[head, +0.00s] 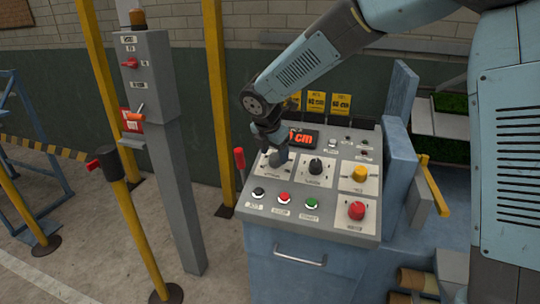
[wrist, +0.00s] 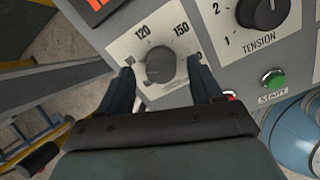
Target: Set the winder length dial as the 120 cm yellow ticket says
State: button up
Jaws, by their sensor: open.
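The length dial (wrist: 160,65) is a round dark grey knob on a pale plate (wrist: 114,50) marked 120 at upper left and 150 at upper right in the wrist view. My gripper (wrist: 163,78) is open, one finger on each side of the knob. I cannot tell whether they touch it or where its pointer sits. In the head view my gripper (head: 272,143) hangs over the panel's left dial and hides most of it. Two yellow tickets (head: 316,103) (head: 341,104) stand behind the panel; both seem to read 60 cm. My arm may hide another ticket.
A red display (head: 303,137) ends in "cm", its start hidden. The tension knob (head: 316,166), yellow knob (head: 360,174), red mushroom button (head: 356,210) and several push buttons (head: 284,198) sit close by. A red-topped lever (head: 239,158) stands left. A grey post (head: 162,150) is further left.

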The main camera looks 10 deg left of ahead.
jog(key=shift+x, duration=1.05)
jog(key=shift+c, duration=0.3)
